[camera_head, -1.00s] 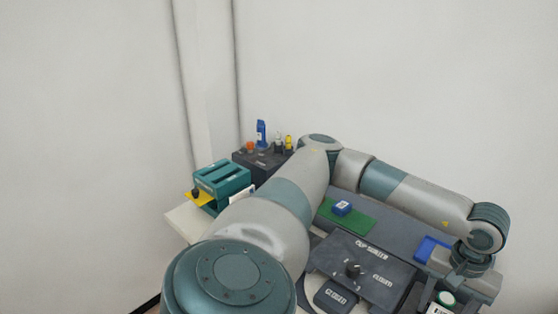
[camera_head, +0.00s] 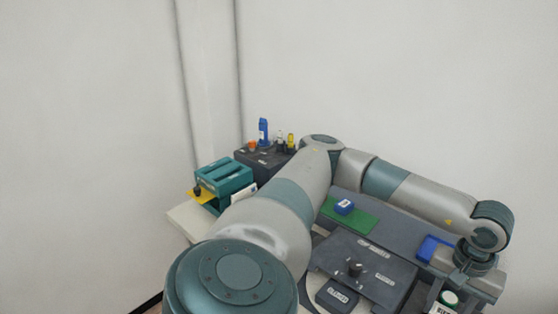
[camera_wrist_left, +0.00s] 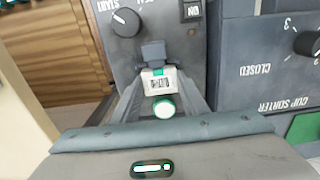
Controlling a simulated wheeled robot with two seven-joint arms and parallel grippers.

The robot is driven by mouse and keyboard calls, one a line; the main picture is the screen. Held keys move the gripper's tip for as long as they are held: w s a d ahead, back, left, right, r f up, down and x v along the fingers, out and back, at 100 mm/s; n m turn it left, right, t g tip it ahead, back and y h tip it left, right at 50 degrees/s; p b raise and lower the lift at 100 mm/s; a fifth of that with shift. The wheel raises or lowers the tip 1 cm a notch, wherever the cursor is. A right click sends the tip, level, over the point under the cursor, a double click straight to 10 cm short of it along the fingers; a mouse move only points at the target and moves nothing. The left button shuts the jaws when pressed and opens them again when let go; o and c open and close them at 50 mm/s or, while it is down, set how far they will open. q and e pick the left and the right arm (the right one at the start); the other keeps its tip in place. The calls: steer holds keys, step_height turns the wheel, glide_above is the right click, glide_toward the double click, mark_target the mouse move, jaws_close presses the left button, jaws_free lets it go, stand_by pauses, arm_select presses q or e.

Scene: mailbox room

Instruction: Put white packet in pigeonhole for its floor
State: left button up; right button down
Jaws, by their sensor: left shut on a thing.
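My left arm reaches from the lower left over the bench to the right side of the head view. Its gripper (camera_wrist_left: 156,72) points down over a grey panel in the left wrist view. It is shut on a small white labelled item (camera_wrist_left: 158,87) with dark print and a round green-and-white end (camera_wrist_left: 165,108). The item also shows at the bottom right of the head view (camera_head: 446,303). I cannot tell whether it is the white packet. My right gripper is not in view. I cannot make out any pigeonholes.
A grey cup sorter (camera_head: 365,262) marked "CLOSED" fills the bench middle. A green mat (camera_head: 362,221) holds a blue box (camera_head: 344,207). A blue tray (camera_head: 429,247) lies right. A teal unit (camera_head: 224,177) stands left. A START knob (camera_wrist_left: 126,22) is near the gripper.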

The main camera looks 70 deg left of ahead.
arm_select(q)
steer(key=shift+r, duration=0.1)
steer(key=shift+r+p, duration=0.75)
steer(key=shift+r, duration=1.4)
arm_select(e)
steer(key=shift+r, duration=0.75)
